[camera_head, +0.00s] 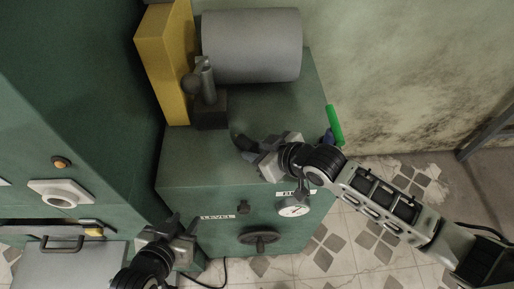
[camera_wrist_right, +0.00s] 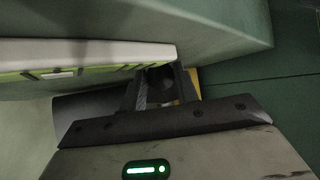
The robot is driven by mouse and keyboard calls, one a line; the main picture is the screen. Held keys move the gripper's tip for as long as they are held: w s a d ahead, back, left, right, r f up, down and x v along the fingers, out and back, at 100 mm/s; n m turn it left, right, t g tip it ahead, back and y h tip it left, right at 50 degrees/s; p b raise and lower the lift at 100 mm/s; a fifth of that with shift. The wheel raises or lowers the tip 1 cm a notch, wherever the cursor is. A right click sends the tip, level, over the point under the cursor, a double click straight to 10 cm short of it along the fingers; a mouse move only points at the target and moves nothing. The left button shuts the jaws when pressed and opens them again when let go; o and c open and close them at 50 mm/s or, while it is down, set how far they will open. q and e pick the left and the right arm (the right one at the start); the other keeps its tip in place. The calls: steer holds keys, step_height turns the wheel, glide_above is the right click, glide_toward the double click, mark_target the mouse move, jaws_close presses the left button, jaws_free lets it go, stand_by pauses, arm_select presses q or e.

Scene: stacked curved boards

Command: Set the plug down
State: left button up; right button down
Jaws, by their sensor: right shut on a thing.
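My right gripper (camera_head: 246,142) is over the top of the green cabinet, near its front edge. It is shut on a small dark thing, which I take to be the plug; its shape is mostly hidden by the fingers. In the right wrist view a dark, rounded piece (camera_wrist_right: 160,72) shows between the fingers of this gripper (camera_wrist_right: 165,90). Whether it touches the cabinet top (camera_head: 285,110) I cannot tell. My left gripper (camera_head: 184,225) is low at the cabinet's front left, with its fingers apart and nothing seen between them.
A grey cylinder (camera_head: 252,45), a yellow block (camera_head: 165,62) and a dark lever-like fixture (camera_head: 207,95) stand at the back of the cabinet top. A green bar (camera_head: 335,125) is at its right edge. A gauge (camera_head: 293,207) and handwheel (camera_head: 260,241) are on the front.

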steer(key=c, duration=1.1)
jaws_free()
steer(key=shift+o, duration=0.2)
steer(key=v, duration=1.2)
steer(key=shift+p, duration=0.3)
